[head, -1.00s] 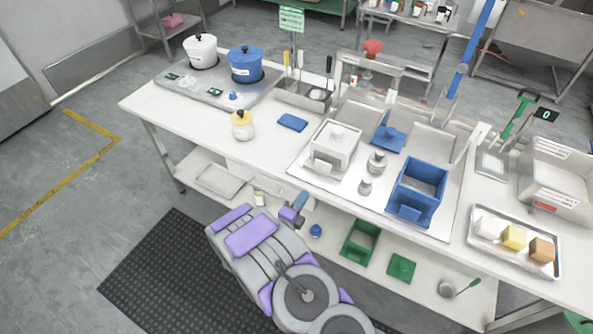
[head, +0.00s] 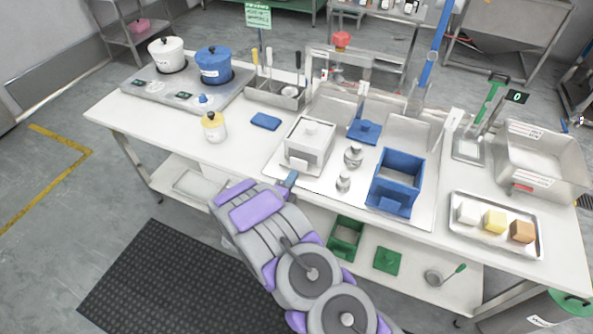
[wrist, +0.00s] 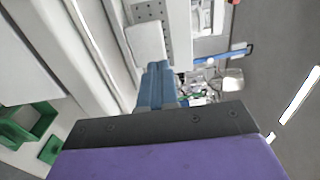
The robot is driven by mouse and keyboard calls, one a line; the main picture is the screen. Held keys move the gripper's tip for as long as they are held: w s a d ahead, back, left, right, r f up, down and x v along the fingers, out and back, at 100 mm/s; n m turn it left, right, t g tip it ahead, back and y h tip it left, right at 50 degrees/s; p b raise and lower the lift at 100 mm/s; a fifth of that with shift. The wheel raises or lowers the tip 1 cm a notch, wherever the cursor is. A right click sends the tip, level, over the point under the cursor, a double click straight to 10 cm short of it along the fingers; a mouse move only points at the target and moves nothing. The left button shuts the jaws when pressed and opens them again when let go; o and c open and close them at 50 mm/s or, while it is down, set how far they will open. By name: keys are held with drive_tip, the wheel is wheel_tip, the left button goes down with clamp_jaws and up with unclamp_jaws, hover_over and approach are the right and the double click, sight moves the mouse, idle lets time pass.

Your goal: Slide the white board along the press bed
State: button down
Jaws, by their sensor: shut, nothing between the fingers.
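A white box (head: 308,155) with a flat white top piece (head: 312,130) and a small knob stands on a pale flat bed (head: 335,190) on the table. I cannot tell for certain which white piece is the board. My gripper (head: 291,178) has blue fingers, shut and empty, at the table's front edge, just in front of the white box. In the wrist view the fingers (wrist: 157,75) point at a white flat piece (wrist: 147,45) beside a perforated grey surface (wrist: 180,30). Whether they touch it cannot be told.
A blue box (head: 398,178), a blue lid (head: 364,131) and small metal weights (head: 353,156) share the bed. A tray of blocks (head: 496,225) is at right. Upright plates stand behind.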

sight(301, 162)
drive_tip(key=x, duration=0.2)
drive_tip(key=shift+w+d+b, duration=0.15)
drive_tip(key=shift+w+b, duration=0.1)
drive_tip(key=shift+b, duration=0.05)
drive_tip(key=shift+x, duration=0.85)
drive_tip(key=shift+w, duration=0.1)
